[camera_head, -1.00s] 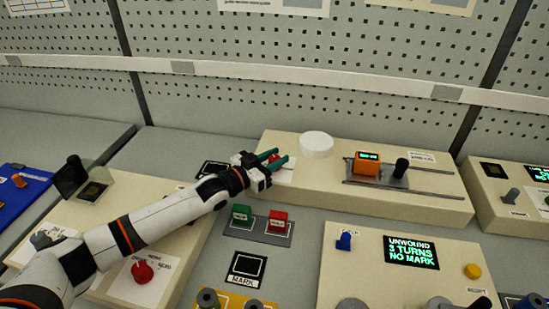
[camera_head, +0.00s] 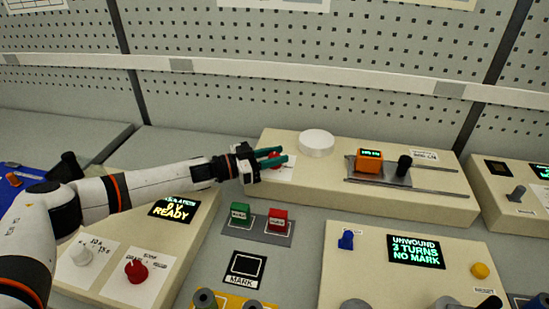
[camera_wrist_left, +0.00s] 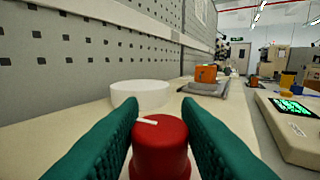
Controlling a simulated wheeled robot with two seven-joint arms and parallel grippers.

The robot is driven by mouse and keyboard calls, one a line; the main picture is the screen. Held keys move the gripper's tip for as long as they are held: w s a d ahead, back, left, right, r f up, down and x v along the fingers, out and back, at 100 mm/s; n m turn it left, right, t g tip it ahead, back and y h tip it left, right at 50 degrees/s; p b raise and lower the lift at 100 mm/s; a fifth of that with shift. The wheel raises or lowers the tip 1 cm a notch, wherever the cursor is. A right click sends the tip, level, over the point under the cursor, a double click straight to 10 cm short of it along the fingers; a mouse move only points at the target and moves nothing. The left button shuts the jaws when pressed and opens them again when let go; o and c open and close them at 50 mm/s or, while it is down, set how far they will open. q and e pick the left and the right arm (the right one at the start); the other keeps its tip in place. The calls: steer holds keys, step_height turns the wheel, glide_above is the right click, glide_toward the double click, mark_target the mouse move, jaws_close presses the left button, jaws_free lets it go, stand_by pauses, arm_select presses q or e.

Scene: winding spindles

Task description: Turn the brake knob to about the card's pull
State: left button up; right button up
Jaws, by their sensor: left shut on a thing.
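The red brake knob (camera_wrist_left: 160,148) sits on the cream bench unit (camera_head: 330,185), with a white pointer line on its top toward the left in the left wrist view. My left gripper (camera_head: 275,157) has its green fingers on either side of the knob and is shut on it; the fingers hide part of it in the head view. An orange gauge (camera_head: 369,161) with a small green readout stands on the same unit, its digits too small to read. A small white card (camera_head: 424,155) lies behind the rail, its text not clearly legible. My right gripper is not in view.
A white disc (camera_head: 316,143) stands close beside the knob. A black post (camera_head: 404,164) is right of the gauge. In front are green (camera_head: 240,214) and red (camera_head: 278,219) blocks and a display reading "UNWOUND 3 TURNS NO MARK" (camera_head: 416,251). A pegboard wall rises behind.

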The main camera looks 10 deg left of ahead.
arm_select(q)
steer(key=shift+f+m+g+h+b, duration=0.1)
steer(key=shift+m+g+h+b, duration=0.2)
steer(key=shift+m+g+h, duration=0.35)
steer(key=shift+m+g+h+b, duration=0.35)
steer(key=shift+m+g+b, duration=0.25)
steer(key=shift+g, duration=0.55)
steer(key=o, duration=1)
steer(key=shift+c, duration=0.2)
steer(key=shift+a, duration=0.1)
steer(key=b+v, duration=0.1)
steer(key=v, duration=1)
steer(key=shift+w+b, duration=0.15)
steer(key=shift+b, duration=0.25)
steer(key=shift+a, duration=0.5)
